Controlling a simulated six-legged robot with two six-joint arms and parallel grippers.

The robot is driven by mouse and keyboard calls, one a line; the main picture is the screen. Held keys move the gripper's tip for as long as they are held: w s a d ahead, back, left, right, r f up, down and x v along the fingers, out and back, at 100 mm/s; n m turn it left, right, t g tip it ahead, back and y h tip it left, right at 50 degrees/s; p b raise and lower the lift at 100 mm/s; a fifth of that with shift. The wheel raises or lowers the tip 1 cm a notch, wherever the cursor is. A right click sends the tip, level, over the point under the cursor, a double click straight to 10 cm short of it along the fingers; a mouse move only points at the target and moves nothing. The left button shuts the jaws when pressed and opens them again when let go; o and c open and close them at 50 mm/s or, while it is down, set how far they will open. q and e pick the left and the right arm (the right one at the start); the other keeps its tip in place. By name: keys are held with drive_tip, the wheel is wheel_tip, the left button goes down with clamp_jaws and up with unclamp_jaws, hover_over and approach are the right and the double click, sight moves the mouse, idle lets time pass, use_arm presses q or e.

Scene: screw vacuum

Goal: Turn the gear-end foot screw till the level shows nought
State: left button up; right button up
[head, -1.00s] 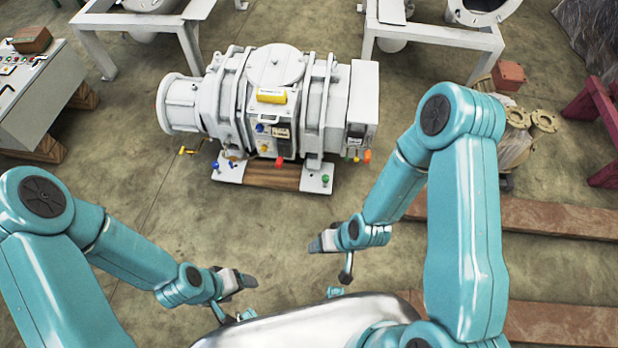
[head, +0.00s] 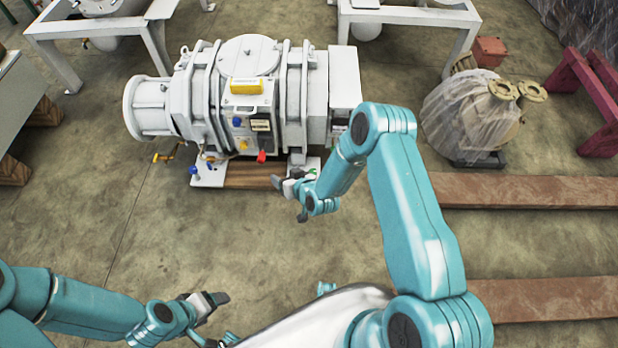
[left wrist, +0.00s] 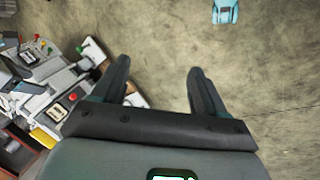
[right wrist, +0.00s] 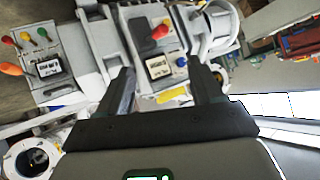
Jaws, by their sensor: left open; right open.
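The white pump (head: 250,110) lies lengthwise with a yellow level (head: 247,86) on top; its reading is too small to tell. A blue foot knob (head: 193,170) is at the left end of its base and a green one (head: 313,171) at the right end, partly behind my right gripper. I cannot tell which is the gear end. My right gripper (head: 289,198) is open and empty, in front of the base's right end. Its open fingers show in the right wrist view (right wrist: 163,78), against the pump. My left gripper (head: 222,316) is open and empty, low over bare floor.
A red knob (head: 262,156) sticks out at the pump's front. A wrapped machine (head: 465,115) stands to the right, with brown beams (head: 530,191) on the floor below it. White frames (head: 405,15) stand behind. The floor front left is clear.

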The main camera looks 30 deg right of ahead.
drive_tip(key=w+d+f+t+h+b, duration=0.25)
drive_tip(key=d+f+b, duration=0.35)
drive_tip(key=f+b, duration=0.45)
drive_tip(key=w+d+f+t+h+b, duration=0.25)
drive_tip(key=d+f+b, duration=0.4)
drive_tip(key=f, duration=0.65)
use_arm(q)
drive_tip(key=w+f+b, duration=0.1)
drive_tip(key=f+b, duration=0.4)
drive_tip(key=f, duration=0.9)
drive_tip(key=w+a+f+t+b, duration=0.1)
drive_tip(key=f+b, duration=0.4)
drive_tip(key=f, duration=0.9)
drive_tip(key=shift+w+a+f+b, duration=0.2)
drive_tip(key=shift+w+b, duration=0.15)
drive_tip(key=shift+w, duration=0.4)
use_arm(e)
wheel_tip(320, 180, down, 14)
drive_tip(key=s+d+m+t+h, duration=0.1)
drive_tip(key=s+d, duration=0.1)
drive_tip(key=shift+s+d+r, duration=0.15)
drive_tip(key=shift+s+d, duration=0.15)
drive_tip(key=shift+d, duration=0.05)
drive_tip(key=shift+w, duration=0.1)
